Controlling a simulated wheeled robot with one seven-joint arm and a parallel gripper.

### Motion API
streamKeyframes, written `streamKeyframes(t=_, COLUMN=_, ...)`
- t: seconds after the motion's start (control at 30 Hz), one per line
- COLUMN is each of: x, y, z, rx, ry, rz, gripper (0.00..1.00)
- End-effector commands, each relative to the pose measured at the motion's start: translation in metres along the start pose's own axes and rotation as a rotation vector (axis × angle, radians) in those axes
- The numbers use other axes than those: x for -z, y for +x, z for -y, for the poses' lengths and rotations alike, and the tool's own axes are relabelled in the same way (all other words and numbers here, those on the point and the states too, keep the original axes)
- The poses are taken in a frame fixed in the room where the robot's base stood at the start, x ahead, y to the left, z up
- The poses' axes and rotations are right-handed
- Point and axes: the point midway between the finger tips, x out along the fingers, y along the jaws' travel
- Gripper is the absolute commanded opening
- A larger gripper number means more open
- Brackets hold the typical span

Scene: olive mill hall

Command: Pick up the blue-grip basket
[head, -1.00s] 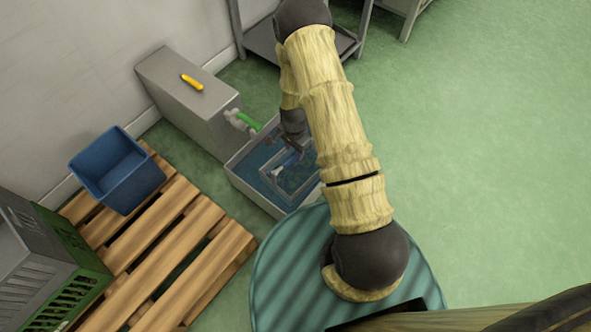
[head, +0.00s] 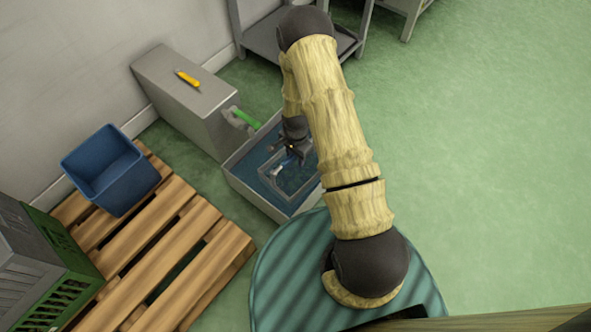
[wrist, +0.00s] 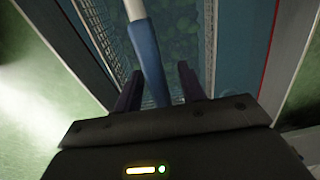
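The basket (head: 263,178) is a grey mesh frame sitting in a grey-walled tank of blue water (head: 243,179). Its blue grip (wrist: 147,50) runs up between my fingers in the wrist view, with a pale section at its far end. My gripper (wrist: 160,86) is open, one dark finger on each side of the grip, and a gap shows at the right finger. In the head view my gripper (head: 285,161) is low over the basket, and my arm hides part of the tank's right side. Dim greenish shapes show inside the basket.
A grey box (head: 187,95) with a yellow-handled tool (head: 187,79) on top stands beside the tank. A green handle (head: 245,118) sticks out at the tank's back corner. A blue bin (head: 110,170) and a green crate (head: 45,270) are on a wooden pallet (head: 185,240). The right floor is clear.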

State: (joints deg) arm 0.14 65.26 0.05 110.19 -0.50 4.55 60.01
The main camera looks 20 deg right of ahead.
Motion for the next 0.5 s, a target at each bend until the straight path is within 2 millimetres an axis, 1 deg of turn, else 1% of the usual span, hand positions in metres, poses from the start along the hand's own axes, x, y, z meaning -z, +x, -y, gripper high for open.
streamKeyframes(t=0.17, x=-0.0001, y=0.0000, z=-0.0001, rx=0.000, ry=0.000, rz=0.000, gripper=0.40)
streamKeyframes(t=0.2, x=-0.0001, y=-0.0001, z=-0.0001, rx=0.000, ry=0.000, rz=0.000, gripper=0.36)
streamKeyframes(t=0.27, x=-0.0001, y=-0.0001, z=0.0000, rx=0.000, ry=0.000, rz=0.000, gripper=0.24)
streamKeyframes(t=0.3, x=-0.0001, y=0.0000, z=-0.0001, rx=0.000, ry=0.000, rz=0.000, gripper=0.16)
streamKeyframes(t=0.4, x=-0.0001, y=0.0000, z=0.0000, rx=0.000, ry=0.000, rz=0.000, gripper=0.00)
streamKeyframes(t=0.5, x=-0.0001, y=0.0000, z=0.0000, rx=0.000, ry=0.000, rz=0.000, gripper=0.00)
